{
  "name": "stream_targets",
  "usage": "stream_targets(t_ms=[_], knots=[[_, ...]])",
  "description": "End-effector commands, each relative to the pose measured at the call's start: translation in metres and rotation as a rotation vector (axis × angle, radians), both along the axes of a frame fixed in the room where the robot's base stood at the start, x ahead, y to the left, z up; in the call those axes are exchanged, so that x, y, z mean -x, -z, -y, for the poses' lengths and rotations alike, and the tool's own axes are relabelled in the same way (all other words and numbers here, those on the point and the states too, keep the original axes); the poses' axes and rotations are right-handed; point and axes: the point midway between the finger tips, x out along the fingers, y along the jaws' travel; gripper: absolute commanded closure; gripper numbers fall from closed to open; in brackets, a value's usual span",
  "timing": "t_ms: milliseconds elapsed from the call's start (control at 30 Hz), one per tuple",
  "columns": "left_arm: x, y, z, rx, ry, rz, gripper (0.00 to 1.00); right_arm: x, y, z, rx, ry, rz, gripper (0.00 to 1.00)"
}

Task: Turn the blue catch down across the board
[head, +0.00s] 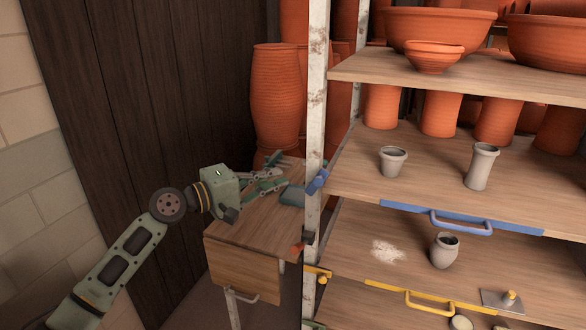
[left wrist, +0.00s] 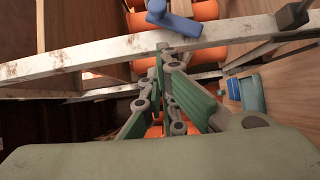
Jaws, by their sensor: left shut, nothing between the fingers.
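The blue catch (head: 316,182) sits on the pale, rusty front post of the rack, level with the front of the board (head: 350,182) that has the blue strip and handle (head: 462,226). The catch looks tilted, not lying across the board's front edge. In the left wrist view the blue catch (left wrist: 178,24) is at the top, just beyond the fingertips. My left gripper (head: 280,172) is shut and empty, left of the post and apart from the catch as far as I can tell. Its green fingers also show in the left wrist view (left wrist: 168,55). My right gripper is not in view.
A small wooden table (head: 240,228) stands below my left gripper with a teal block (head: 292,196) on it. Grey pots (head: 393,161) stand on the boards. A yellow catch (head: 318,273) is lower on the post. Tall orange pots (head: 277,95) stand behind.

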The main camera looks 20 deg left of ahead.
Motion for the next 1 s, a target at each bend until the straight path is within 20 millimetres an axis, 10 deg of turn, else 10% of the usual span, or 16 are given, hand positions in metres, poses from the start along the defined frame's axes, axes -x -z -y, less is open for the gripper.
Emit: stream_targets(t_ms=[367, 1000], knots=[[-0.018, 0.001, 0.045, -0.001, 0.000, -0.001, 1.00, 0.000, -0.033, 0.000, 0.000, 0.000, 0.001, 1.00], [-0.019, 0.001, 0.047, -0.031, -0.001, 0.002, 1.00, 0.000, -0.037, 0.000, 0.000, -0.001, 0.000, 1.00]])
